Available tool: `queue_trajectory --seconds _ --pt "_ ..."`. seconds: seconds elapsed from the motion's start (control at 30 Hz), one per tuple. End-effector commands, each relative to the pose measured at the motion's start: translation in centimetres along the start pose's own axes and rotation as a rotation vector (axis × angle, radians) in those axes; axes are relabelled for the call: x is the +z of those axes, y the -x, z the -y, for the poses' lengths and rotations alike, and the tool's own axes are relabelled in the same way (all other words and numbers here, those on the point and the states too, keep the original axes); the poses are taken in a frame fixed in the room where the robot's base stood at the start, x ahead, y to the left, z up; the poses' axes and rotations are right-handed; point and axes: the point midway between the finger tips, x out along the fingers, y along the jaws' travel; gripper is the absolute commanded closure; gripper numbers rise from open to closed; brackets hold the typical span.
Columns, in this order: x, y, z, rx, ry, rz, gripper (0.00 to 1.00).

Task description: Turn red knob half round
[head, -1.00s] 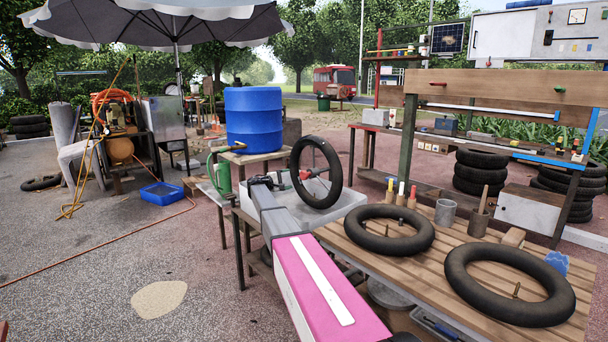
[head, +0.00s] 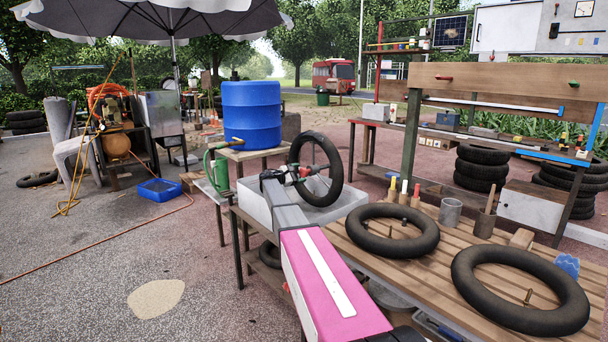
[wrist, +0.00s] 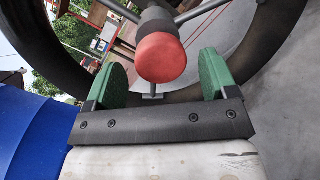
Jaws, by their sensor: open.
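The red knob (wrist: 160,57) is a rounded red cap on a grey hub, in front of spokes inside a black tyre (wrist: 282,40) in the wrist view. In the head view the small red knob (head: 305,171) shows at the wheel's left side. My gripper (wrist: 160,78) has green finger pads apart, one on each side of the knob and a little below it in the picture. Its fingers are open and hold nothing. I cannot tell how far the knob lies in depth from the fingertips. In the head view my gripper (head: 290,173) is small beside the wheel.
The wheel stands upright over a pale basin (head: 340,206). A blue barrel (head: 252,115) stands close behind to the left, with a green can (head: 217,171) beside it. Two black tubes lie on the wooden table (head: 440,262) at right.

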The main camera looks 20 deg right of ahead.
Motion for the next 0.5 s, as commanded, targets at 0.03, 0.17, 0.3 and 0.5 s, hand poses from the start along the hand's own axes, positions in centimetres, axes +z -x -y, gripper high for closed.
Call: queue_trajectory --seconds 0.03,0.17,0.3,0.5 --pt "0.0 -0.9 0.0 -0.001 0.0 0.001 0.21" --pt "0.0 -2.3 0.0 0.0 -0.001 0.0 0.21" --pt "0.0 -3.0 0.0 0.0 -0.001 0.0 0.21" --pt "0.0 -3.2 0.0 0.0 -0.001 0.0 0.21"
